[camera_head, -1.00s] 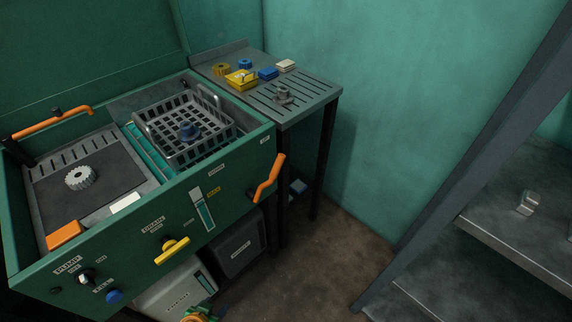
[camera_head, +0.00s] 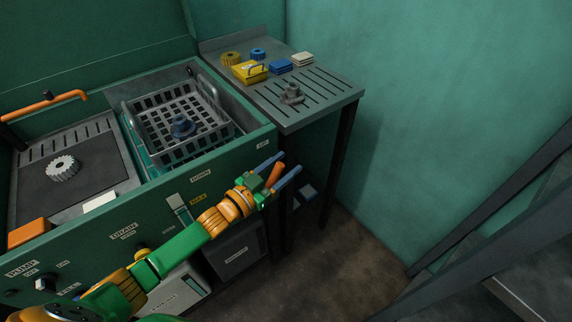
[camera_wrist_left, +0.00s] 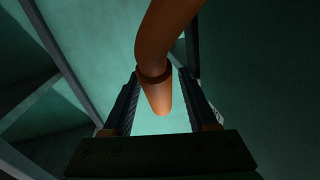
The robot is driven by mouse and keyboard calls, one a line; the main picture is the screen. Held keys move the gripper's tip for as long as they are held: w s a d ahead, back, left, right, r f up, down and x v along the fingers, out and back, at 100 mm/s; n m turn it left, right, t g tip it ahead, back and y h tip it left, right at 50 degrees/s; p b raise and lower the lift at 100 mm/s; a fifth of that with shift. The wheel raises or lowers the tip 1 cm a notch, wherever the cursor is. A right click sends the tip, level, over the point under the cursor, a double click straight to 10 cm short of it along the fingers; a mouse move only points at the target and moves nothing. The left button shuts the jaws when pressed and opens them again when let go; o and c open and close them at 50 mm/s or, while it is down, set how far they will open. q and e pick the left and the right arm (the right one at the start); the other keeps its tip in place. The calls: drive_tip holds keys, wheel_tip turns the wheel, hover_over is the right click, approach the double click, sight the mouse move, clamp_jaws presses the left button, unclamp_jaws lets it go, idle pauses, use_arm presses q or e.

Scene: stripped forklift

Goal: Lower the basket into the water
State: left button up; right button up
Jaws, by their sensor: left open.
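The grey wire basket (camera_head: 206,142) sits high in the right-hand tank of the green washer, with a dark blue-grey part (camera_head: 183,127) inside. Teal water (camera_head: 139,148) shows at the tank's left side; how deep the basket sits in it I cannot tell. An orange crank handle (camera_head: 274,175) sticks out at the washer's front right. My left gripper (camera_head: 289,162) is open at this handle, one finger on either side. In the left wrist view the handle (camera_wrist_left: 165,55) runs down between the open fingers, with gaps on both sides. My right gripper is out of view.
A grey slotted side table (camera_head: 315,95) holds a yellow tray (camera_head: 249,72), blue and pale blocks, and a metal part (camera_head: 292,93). A toothed gear (camera_head: 62,168) lies on the washer's left deck. Dark frame beams (camera_head: 480,215) stand at the right.

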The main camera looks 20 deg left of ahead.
use_arm(q)
drive_tip(key=shift+w+d, duration=0.15)
drive_tip(key=shift+w, duration=0.15)
drive_tip(key=shift+s, duration=0.1)
drive_tip(key=shift+c, duration=0.8)
clamp_jaws()
idle(0.3)
